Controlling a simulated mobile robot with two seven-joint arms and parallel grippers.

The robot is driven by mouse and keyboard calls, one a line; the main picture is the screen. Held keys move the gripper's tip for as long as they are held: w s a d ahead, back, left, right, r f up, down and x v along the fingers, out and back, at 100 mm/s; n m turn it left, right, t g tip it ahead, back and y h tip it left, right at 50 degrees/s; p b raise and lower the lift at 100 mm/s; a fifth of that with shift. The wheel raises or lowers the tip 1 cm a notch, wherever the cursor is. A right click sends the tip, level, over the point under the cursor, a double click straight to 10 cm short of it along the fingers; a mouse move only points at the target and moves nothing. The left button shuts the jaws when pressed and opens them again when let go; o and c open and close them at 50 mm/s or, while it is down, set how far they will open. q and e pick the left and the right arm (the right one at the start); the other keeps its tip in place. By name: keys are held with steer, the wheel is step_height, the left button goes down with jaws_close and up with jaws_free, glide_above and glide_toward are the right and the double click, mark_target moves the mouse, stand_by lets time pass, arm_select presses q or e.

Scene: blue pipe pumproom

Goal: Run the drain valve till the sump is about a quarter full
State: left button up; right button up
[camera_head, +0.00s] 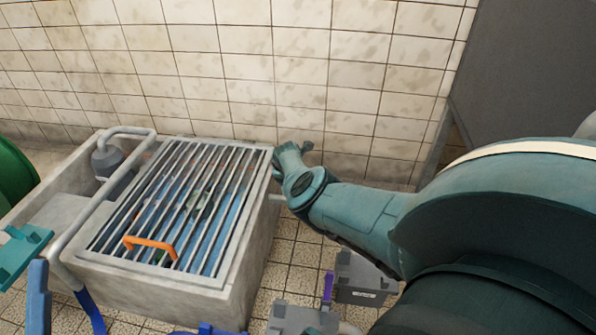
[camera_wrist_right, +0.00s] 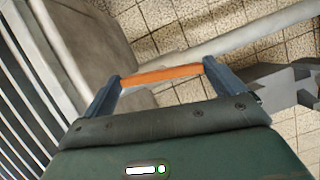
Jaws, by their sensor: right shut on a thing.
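The concrete sump (camera_head: 180,292) stands against the tiled wall under a steel bar grate (camera_head: 180,205) with an orange handle (camera_head: 150,244). Blue, with some dark and reddish shapes, shows between the bars; I cannot tell how full it is. My right arm reaches to the sump's right side near the wall; its fingertips are hidden in the head view. In the right wrist view, my right gripper (camera_wrist_right: 160,83) is shut on an orange bar (camera_wrist_right: 161,75), which spans between its two fingers. What the bar joins is hidden, so its turn cannot be told. My left gripper is not in view.
A grey pipe (camera_head: 92,205) runs along the sump's left, near a grey fitting (camera_head: 105,160). Grey boxes (camera_head: 362,279) stand on the floor below my right arm. A large green thing (camera_head: 14,172) is at the left edge. Tiled floor shows right of the sump.

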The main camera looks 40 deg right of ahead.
steer(key=shift+s+r+n+t+p, duration=0.1)
steer(key=shift+r+n+t+p, duration=0.15)
steer(key=shift+n+p, duration=0.55)
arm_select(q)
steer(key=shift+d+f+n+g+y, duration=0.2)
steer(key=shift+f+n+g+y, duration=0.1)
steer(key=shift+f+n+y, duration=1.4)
arm_select(e)
steer(key=shift+f+n+y, duration=0.3)
steer(key=shift+n, duration=0.3)
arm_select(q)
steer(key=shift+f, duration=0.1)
arm_select(e)
steer(key=o, duration=0.6)
